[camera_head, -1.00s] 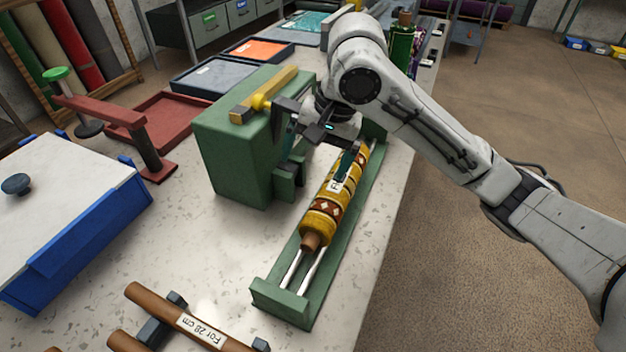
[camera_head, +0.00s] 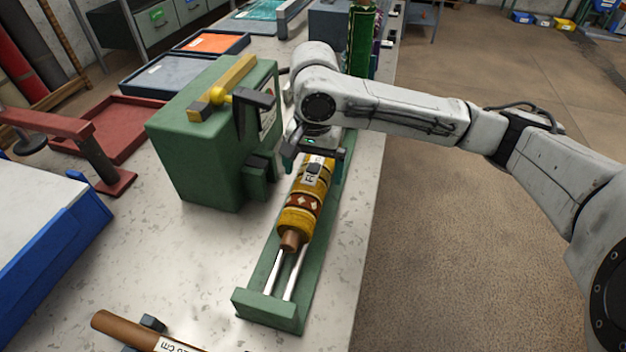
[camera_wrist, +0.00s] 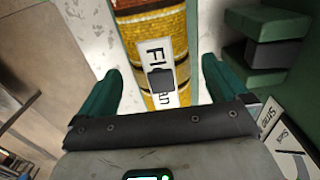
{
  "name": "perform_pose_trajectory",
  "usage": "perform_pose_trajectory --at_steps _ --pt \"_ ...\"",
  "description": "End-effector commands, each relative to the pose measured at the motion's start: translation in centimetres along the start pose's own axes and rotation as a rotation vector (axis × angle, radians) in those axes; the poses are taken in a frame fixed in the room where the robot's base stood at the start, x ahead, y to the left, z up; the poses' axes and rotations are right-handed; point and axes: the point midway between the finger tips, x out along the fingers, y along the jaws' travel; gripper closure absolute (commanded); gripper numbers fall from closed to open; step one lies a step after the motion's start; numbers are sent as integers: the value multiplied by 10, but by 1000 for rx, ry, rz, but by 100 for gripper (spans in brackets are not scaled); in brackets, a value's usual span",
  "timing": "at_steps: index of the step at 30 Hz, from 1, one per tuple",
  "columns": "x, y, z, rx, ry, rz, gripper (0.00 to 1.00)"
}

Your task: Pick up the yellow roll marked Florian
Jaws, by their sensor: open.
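The yellow patterned roll (camera_head: 299,219) has a brown core end and a white label. It lies lengthwise on two pale rods in a long green cradle (camera_head: 267,308). In the wrist view the roll (camera_wrist: 152,27) runs up the middle, and its label reads "Fl…an", partly covered by a small dark block. My gripper (camera_head: 315,170) is open over the labelled part. In the wrist view one green finger stands on each side of the roll, with pale gaps between. I cannot tell how far down the fingers reach beside it.
A green machine (camera_head: 205,150) with a yellow-knobbed lever stands close left of the cradle. A dark green roll (camera_head: 361,40) stands upright behind. A red tray (camera_head: 118,128) and a blue box (camera_head: 60,245) are left, a brown roll (camera_head: 125,328) in front. Open floor lies right.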

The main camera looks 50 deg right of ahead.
Motion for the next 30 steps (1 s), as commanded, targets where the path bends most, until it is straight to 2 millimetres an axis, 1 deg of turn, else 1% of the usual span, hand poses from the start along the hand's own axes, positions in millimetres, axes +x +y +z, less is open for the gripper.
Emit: perform_pose_trajectory --at_steps 1,3,7,10,17,30 --pt "8 0 -2 2 1 4 0" --pt "18 -1 -5 2 1 4 0" --pt "33 -1 -4 1 0 2 0" --pt "38 -1 -4 0 0 1 0" --pt "38 -2 -4 0 0 1 1" --pt "38 -2 -3 0 0 0 43"
